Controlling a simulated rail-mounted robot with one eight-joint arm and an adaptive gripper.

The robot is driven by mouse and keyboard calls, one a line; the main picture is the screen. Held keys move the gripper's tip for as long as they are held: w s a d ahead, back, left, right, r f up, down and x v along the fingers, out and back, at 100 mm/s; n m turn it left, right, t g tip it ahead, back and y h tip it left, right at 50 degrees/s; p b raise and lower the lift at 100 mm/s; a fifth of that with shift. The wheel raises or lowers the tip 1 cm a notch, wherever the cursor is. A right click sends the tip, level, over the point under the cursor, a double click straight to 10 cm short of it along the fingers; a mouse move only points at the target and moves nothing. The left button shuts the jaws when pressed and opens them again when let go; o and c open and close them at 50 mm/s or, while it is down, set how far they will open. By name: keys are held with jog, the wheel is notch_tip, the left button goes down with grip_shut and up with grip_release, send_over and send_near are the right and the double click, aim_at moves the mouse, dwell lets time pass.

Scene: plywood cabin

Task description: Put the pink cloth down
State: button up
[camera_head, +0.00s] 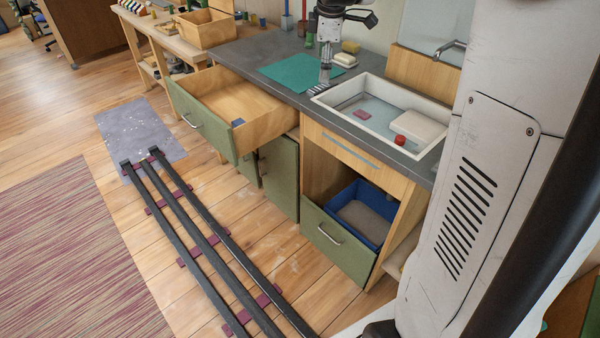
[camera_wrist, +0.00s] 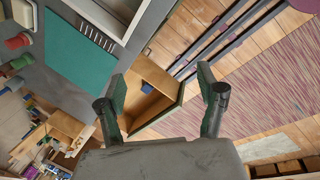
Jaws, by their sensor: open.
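A small pink folded piece (camera_head: 361,114), which looks like the pink cloth, lies in the pale sink basin (camera_head: 322,101). My gripper (camera_head: 326,66) hangs over the grey worktop at the edge of the green mat (camera_head: 290,73), left of the basin and apart from the pink piece. In the wrist view my gripper (camera_wrist: 162,78) has its two dark fingers spread wide with nothing between them. The pink piece does not show there; only a corner of the sink (camera_wrist: 118,12) does.
A red round thing (camera_head: 399,140) and a white block (camera_head: 413,126) are also in the basin. The upper drawer (camera_head: 211,118) stands open, and a lower drawer (camera_head: 335,243) holds a blue bin (camera_head: 373,228). Floor rails (camera_head: 200,241) run in front.

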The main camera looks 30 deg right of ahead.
jog(key=s+a+m+t, duration=0.3)
jog(key=s+a+m, duration=0.5)
jog(key=s+a, duration=1.05)
jog(key=s+a+f+m, duration=0.1)
jog(key=s+f+m, duration=0.1)
jog(key=s, duration=0.3)
jog(key=s+a+f+m+t+y, duration=0.1)
jog(key=s+a+f+m, duration=0.1)
jog(key=s+f, duration=0.1)
jog(key=shift+s+f, duration=0.25)
jog(key=shift+s, duration=0.6)
